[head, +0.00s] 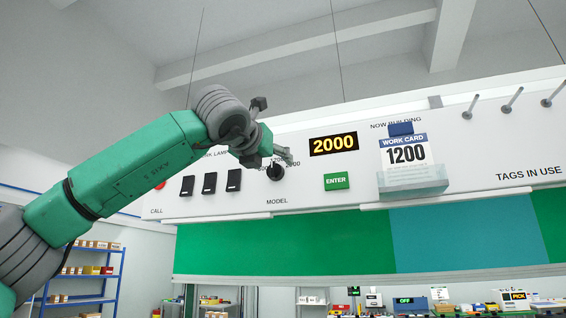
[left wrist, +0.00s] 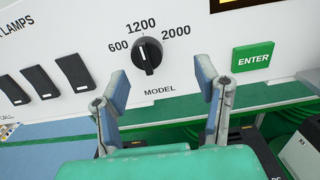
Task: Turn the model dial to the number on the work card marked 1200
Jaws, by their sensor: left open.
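The model dial (left wrist: 147,55) is a round black knob on the white panel, with 600 at its left, 1200 above and 2000 at its right. I cannot tell for sure where its pointer stands. In the head view the dial (head: 277,173) is partly hidden by my left gripper (head: 276,140). In the left wrist view the left gripper (left wrist: 161,77) is open and empty; the dial shows beyond and between its fingers, apart from them. The work card (head: 406,154) reads 1200. The display (head: 333,144) reads 2000. My right gripper is not in view.
A green ENTER button (head: 336,181) is right of the dial, and it also shows in the left wrist view (left wrist: 253,57). Several black lamp switches (head: 209,183) are at the left. Pegs (head: 512,100) stick out at the upper right. A green board (head: 290,240) hangs below the panel.

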